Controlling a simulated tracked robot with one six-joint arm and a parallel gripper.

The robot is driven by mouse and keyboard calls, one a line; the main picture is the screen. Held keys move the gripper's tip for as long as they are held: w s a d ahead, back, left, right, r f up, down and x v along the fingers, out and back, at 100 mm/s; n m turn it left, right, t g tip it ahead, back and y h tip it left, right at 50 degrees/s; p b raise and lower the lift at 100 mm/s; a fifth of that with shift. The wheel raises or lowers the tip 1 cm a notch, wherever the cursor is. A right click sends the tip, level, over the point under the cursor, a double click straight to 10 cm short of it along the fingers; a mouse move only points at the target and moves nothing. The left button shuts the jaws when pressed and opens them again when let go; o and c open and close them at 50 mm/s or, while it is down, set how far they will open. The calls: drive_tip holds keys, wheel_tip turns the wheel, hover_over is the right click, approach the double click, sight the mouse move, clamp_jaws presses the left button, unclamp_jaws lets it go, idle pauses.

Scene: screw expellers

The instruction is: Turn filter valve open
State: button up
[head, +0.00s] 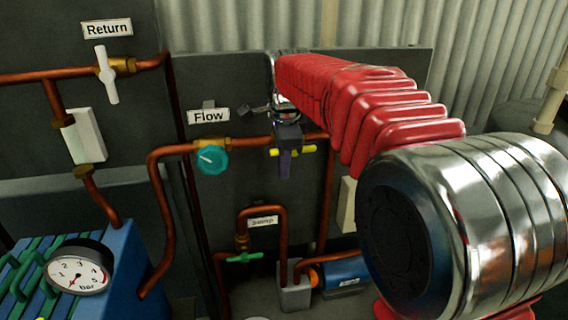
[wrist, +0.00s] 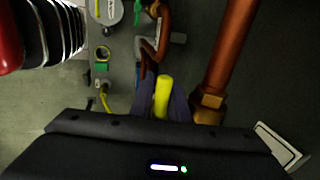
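A yellow valve handle (head: 308,149) sits on the copper pipe to the right of the "Flow" label, lying roughly level. I take it for the filter valve; no filter label can be read. My gripper (head: 284,165) is at this handle, and the yellow ends stick out on both sides of it. In the wrist view the yellow handle (wrist: 162,97) lies between the two dark purple fingers of my gripper (wrist: 163,107), which look closed against its sides. The valve body is mostly hidden behind my gripper.
A teal gauge or knob (head: 211,159) is on the pipe just left. A pressure gauge (head: 78,271) stands on a blue unit at lower left. Copper pipes run close around my gripper.

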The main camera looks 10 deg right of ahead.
drive_tip(key=shift+o, duration=0.7)
drive_tip(key=v, duration=1.3)
drive_tip(key=shift+r, duration=0.3)
drive_tip(key=shift+s, duration=0.15)
